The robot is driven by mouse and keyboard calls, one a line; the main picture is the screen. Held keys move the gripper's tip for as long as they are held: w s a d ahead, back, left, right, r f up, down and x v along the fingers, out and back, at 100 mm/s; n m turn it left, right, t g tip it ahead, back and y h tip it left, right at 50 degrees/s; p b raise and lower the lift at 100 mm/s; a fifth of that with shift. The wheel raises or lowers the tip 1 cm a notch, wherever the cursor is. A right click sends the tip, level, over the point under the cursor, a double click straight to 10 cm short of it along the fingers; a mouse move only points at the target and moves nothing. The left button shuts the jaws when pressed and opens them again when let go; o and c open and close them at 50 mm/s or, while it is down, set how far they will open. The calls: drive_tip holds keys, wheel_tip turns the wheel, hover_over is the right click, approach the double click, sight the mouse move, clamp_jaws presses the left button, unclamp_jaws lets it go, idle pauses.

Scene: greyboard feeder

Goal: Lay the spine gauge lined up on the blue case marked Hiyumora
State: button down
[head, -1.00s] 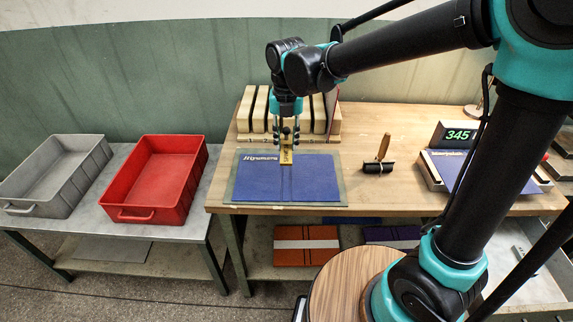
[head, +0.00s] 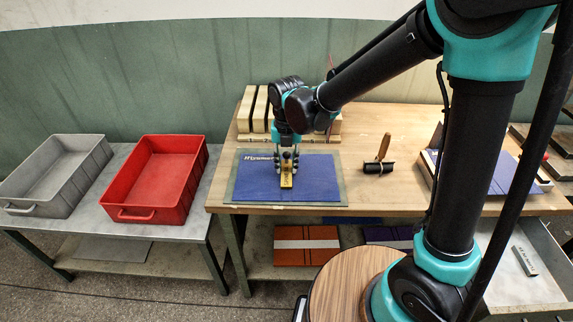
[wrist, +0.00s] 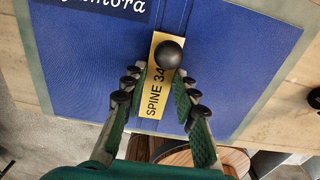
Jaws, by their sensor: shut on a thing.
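The blue case (head: 318,180) lies open and flat on a green mat on the wooden table, with white lettering at its upper left, partly hidden by my gripper. In the wrist view the lettering on the case (wrist: 230,60) ends in "mora". The spine gauge (head: 287,181) is a brass-yellow strip with a dark round knob; in the wrist view the gauge (wrist: 157,99) reads "SPINE 34", the rest hidden by the knob. My gripper (head: 287,164) points down over the case's middle and is shut on the gauge. The gauge lies along the spine band, slightly tilted to it; whether it touches is unclear.
A wooden rack (head: 253,112) stands behind the mat. A roller with a wooden handle (head: 380,158) stands to the right. Another blue case (head: 480,172) lies farther right, by an open drawer (head: 530,262). Red (head: 158,178) and grey (head: 55,176) trays stand left.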

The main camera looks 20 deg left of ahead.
sight(286, 170)
drive_tip(key=shift+f, duration=0.1)
drive_tip(key=c, duration=1.2)
unclamp_jaws()
wheel_tip(286, 170, up, 12)
drive_tip(key=shift+r, duration=0.15)
